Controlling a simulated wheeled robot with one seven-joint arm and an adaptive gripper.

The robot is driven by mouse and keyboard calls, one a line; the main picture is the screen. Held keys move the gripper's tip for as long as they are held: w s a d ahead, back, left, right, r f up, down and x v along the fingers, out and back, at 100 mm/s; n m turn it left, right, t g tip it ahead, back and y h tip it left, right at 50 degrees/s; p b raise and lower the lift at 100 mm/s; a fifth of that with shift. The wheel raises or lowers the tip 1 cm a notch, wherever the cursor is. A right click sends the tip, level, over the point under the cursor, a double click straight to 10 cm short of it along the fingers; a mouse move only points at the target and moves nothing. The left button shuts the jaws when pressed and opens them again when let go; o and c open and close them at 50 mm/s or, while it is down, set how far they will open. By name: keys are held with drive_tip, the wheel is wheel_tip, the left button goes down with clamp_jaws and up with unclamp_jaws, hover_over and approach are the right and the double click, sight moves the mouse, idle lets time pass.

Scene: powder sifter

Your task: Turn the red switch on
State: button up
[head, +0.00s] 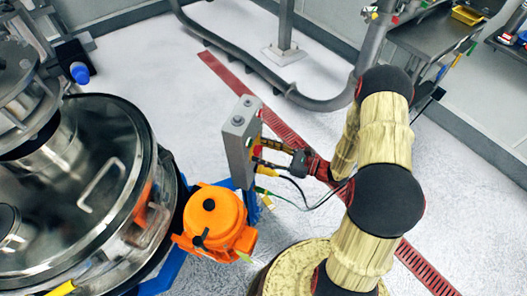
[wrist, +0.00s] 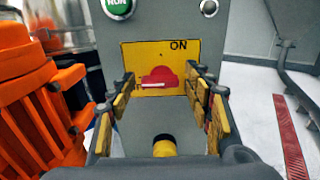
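The red switch (wrist: 160,77) is a rotary knob on a yellow plate (wrist: 133,52) on the front of the grey control box (head: 238,140). A white line across the knob lies roughly level, and "ON" is printed above it to the right. My gripper (wrist: 160,84) is open, with one yellow-padded finger on each side of the knob. Space shows between the knob and the fingers. In the head view my gripper (head: 266,154) is at the box's right face, and it largely hides the knob there.
A green RUN button (wrist: 117,7) and a small dark knob (wrist: 208,7) sit above the plate. An orange motor (head: 214,222) and a large steel sifter (head: 75,180) stand left of the box. Cables hang beneath my gripper. Open floor lies to the right.

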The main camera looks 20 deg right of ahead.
drive_tip(key=c, duration=1)
drive_tip(key=shift+o, duration=0.2)
drive_tip(key=m+p, duration=0.4)
drive_tip(key=shift+r+p, duration=0.25)
drive_tip(key=shift+p, duration=0.15)
drive_tip(key=m+p, duration=0.3)
drive_tip(key=m, duration=0.1)
drive_tip(key=shift+w+d+m+p, duration=0.1)
drive_tip(key=shift+m+p, duration=0.2)
drive_tip(key=shift+m, duration=0.1)
drive_tip(key=shift+w+d+f+m+p, duration=0.15)
drive_tip(key=shift+m+p, duration=0.95)
drive_tip(key=shift+m, duration=1.15)
drive_tip(key=shift+a+f+m+p, duration=0.1)
drive_tip(key=shift+m+p, duration=0.95)
drive_tip(key=shift+m, duration=1.2)
drive_tip(key=shift+d, duration=0.1)
drive_tip(key=o, duration=1.2)
drive_tip(key=shift+c, duration=0.2)
